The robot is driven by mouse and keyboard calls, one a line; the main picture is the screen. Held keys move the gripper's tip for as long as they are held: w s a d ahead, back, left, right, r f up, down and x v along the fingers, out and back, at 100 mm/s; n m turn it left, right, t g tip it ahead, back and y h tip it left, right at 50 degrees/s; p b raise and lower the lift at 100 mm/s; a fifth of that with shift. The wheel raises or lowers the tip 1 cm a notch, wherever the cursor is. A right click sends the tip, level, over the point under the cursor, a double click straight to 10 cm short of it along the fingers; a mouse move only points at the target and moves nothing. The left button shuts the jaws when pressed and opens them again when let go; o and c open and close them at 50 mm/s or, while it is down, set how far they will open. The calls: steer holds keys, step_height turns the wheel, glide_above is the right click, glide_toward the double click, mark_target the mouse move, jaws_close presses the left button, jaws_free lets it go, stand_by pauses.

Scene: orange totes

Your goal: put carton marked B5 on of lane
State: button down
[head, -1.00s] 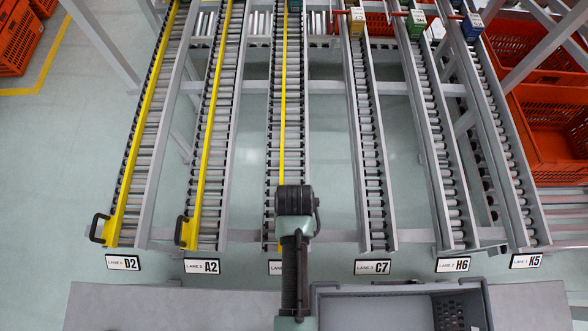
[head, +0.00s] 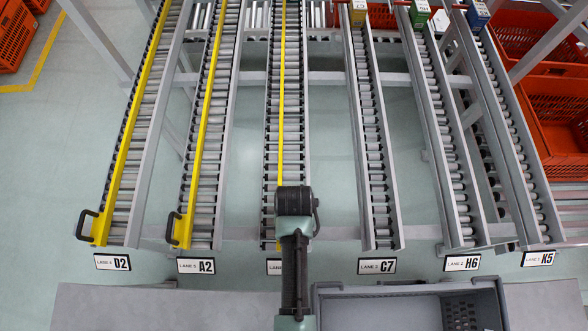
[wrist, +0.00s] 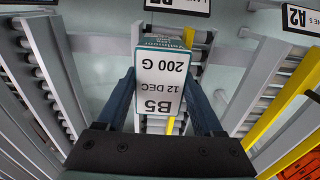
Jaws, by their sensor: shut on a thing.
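In the wrist view, my gripper (wrist: 162,98) is shut on a white carton (wrist: 160,75) with teal edges. Its face reads B5, 12 DEC, 200 G, upside down in the picture. Dark fingers sit on both sides of it. The head view shows my arm over the near end of the third lane from the left (head: 286,150), hiding most of that lane's sign (head: 273,267). My fingers and the held carton are hidden there. In the wrist view a partly cut-off sign (wrist: 178,5) lies beyond the carton.
Lanes D2 (head: 113,262) and A2 (head: 196,266) have yellow bars. Signs C7 (head: 377,266), H6 (head: 462,263) and K5 (head: 538,258) are to the right. Yellow (head: 357,12), green (head: 418,15) and blue (head: 478,12) cartons stand far back. A grey tote (head: 410,290) is in front.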

stand_by(0.4)
jaws_free()
step_height(320, 180, up, 13)
steer(key=b, duration=0.1)
stand_by(0.4)
stand_by(0.6)
